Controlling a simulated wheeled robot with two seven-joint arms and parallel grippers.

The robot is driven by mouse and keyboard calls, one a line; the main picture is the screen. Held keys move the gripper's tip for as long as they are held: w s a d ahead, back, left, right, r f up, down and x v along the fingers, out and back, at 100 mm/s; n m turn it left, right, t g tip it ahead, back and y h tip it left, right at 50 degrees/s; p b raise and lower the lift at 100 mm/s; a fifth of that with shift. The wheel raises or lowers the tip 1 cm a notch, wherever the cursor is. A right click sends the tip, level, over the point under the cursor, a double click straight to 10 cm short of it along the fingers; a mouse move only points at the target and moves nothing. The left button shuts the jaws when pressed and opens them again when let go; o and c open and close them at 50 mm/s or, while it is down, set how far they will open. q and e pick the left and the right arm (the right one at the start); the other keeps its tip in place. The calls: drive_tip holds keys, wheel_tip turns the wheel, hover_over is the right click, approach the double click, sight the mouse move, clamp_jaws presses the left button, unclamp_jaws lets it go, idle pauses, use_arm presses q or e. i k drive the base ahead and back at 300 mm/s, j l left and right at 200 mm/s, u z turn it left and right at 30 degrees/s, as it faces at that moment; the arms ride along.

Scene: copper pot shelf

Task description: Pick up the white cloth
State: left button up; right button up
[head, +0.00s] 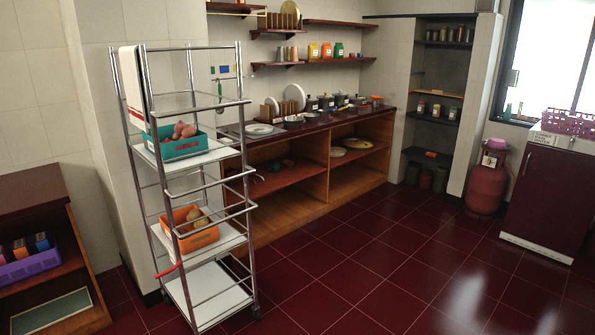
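A white cloth (131,88) with red stripes near its lower end hangs over the top rail at the left side of a metal rack trolley (246,150). It hangs down roughly upright, beside the upper shelf. Neither of my grippers shows in the head view.
The trolley holds a teal basket (184,150) and an orange basket (189,236) with produce. A wooden counter (330,121) with dishes and pots stands behind. A red gas cylinder (487,183) and dark cabinet (547,198) are at right. The tiled floor (400,262) is clear.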

sight(225, 140)
drive_tip(key=i+z, duration=0.1)
drive_tip(key=i, duration=0.85)
drive_tip(key=i+j+z, duration=0.1)
drive_tip(key=i, duration=0.85)
drive_tip(key=i+z, duration=0.35)
drive_tip(key=i, duration=0.4)
drive_tip(key=i+j+z, duration=0.2)
drive_tip(key=i+z, duration=0.15)
drive_tip(key=i, duration=0.4)
drive_tip(key=i+u, duration=0.4)
drive_tip(key=i, duration=0.2)
drive_tip(key=i+l+u, duration=0.35)
drive_tip(key=i, duration=0.2)
drive_tip(key=i+u, duration=0.25)
drive_tip(key=u, duration=0.15)
drive_tip(key=i+u, duration=0.25)
drive_tip(key=u, duration=0.15)
drive_tip(key=i+l+u, duration=0.15)
drive_tip(key=u, duration=0.25)
drive_tip(key=i+l+u, duration=0.2)
drive_tip(key=u, duration=0.2)
drive_tip(key=i+l+u, duration=0.25)
drive_tip(key=u, duration=0.2)
drive_tip(key=i+l+u, duration=0.25)
drive_tip(key=l+u, duration=0.25)
drive_tip(key=i+l+u, duration=0.2)
drive_tip(key=u, duration=0.25)
drive_tip(key=l+u, duration=0.2)
drive_tip(key=l, duration=0.35)
drive_tip(key=i, duration=0.1)
